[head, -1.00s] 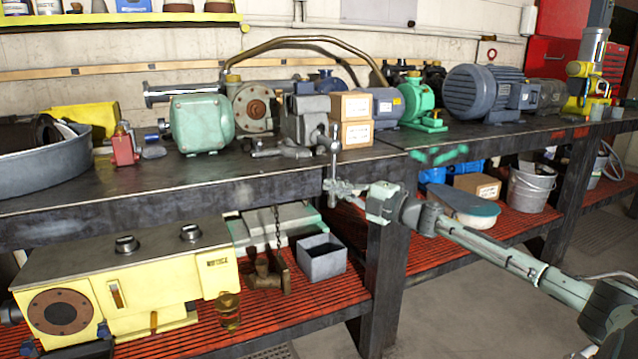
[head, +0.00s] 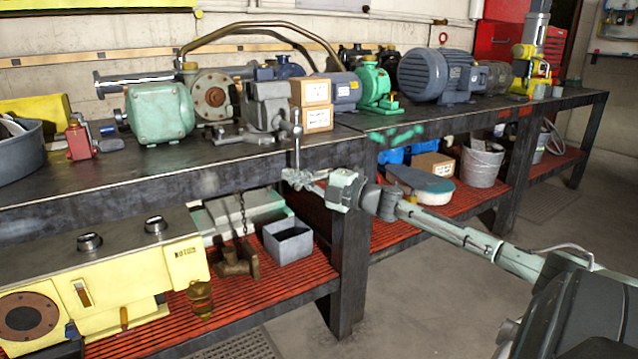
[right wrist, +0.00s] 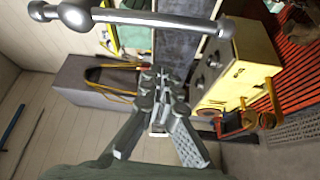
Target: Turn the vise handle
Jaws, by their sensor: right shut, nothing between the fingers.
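The grey vise (head: 268,108) stands at the front edge of the workbench. Its handle (head: 297,138) is a thin metal bar hanging almost upright in front of the bench edge. My right gripper (head: 291,177) is near the handle's lower end; it is shut and empty. In the right wrist view, the handle (right wrist: 160,22) crosses the top as a shiny bar with a rounded hub and knob. My right gripper's fingers (right wrist: 160,75) show below the bar, apart from it in the picture. Whether they touch it I cannot tell. My left gripper is not in view.
A yellow machine (head: 120,270) and grey bin (head: 288,241) sit on the red lower shelf. The floor at the right is clear.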

